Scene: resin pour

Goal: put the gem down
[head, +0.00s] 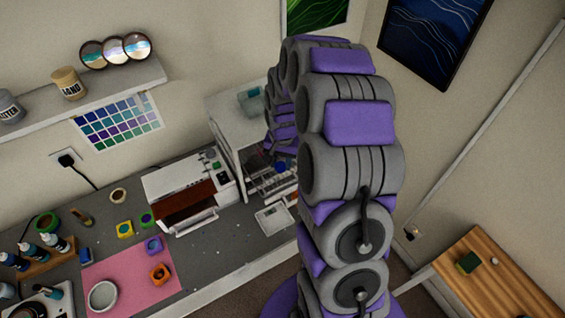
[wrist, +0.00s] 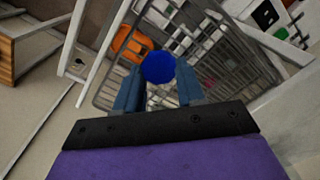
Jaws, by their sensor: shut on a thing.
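A round, faceted-looking dark blue gem (wrist: 158,67) is between the fingertips of my gripper (wrist: 158,80) in the wrist view. The gripper is shut on it. Behind it in the wrist view is a grey wire basket or rack (wrist: 215,60), with the gem in front of its bars. I cannot tell whether the gem touches the rack. In the head view, a small blue spot (head: 281,167), probably the gem, shows at the wire drawers (head: 270,182) of a white cabinet (head: 232,120). My arm hides most of the gripper there.
An orange object (wrist: 130,45) shows at the rack in the wrist view. A white printer-like machine (head: 188,188) stands left of the cabinet on the grey bench. A pink mat (head: 120,262) holds a white bowl (head: 103,296) and small moulds. A wooden table (head: 500,280) stands at right.

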